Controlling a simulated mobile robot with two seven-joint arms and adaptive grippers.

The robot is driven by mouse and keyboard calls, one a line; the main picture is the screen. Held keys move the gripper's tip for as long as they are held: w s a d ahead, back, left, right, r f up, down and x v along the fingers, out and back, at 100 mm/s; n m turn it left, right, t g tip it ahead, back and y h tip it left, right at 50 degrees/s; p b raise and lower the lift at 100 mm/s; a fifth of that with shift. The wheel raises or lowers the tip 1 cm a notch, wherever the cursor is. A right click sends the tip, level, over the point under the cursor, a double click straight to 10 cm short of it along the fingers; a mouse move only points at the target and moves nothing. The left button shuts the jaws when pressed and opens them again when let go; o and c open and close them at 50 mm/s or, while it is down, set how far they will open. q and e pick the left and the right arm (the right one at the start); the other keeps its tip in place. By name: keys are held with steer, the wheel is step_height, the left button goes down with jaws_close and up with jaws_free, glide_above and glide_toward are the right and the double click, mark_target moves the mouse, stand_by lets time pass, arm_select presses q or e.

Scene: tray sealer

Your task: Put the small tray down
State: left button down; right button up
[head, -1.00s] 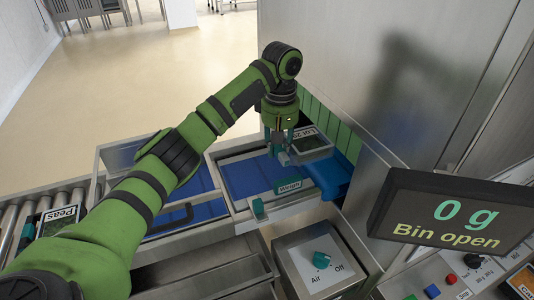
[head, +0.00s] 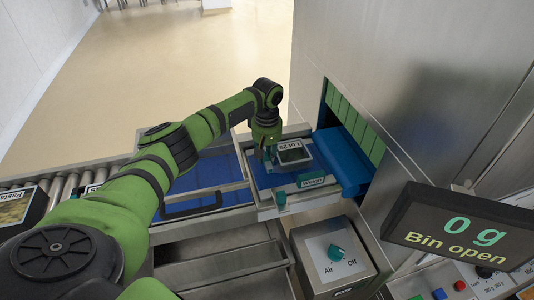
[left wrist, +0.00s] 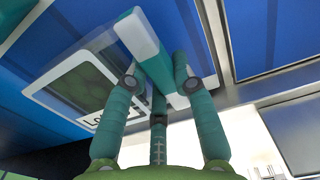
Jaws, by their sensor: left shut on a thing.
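The small tray (head: 294,152) is dark with a pale rim, green contents and a "Lot 29" label. In the head view it is over or on the blue weighing bed (head: 262,180); I cannot tell if it touches. The left wrist view shows the small tray (left wrist: 80,88) just left of the fingers. My left gripper (head: 268,156) points down at the small tray's left side. My right gripper is not in view.
A blue belt (head: 342,160) leads into the machine opening on the right. A "Pasta" pack (head: 18,208) sits on rollers at left. The display (head: 470,225) reads "0 g, Bin open".

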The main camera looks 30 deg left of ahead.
arm_select(q)
steer(key=shift+f, duration=0.25)
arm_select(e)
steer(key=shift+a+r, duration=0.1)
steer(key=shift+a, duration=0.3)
arm_select(q)
steer(key=shift+f, duration=0.15)
steer(key=c, duration=1)
jaws_free()
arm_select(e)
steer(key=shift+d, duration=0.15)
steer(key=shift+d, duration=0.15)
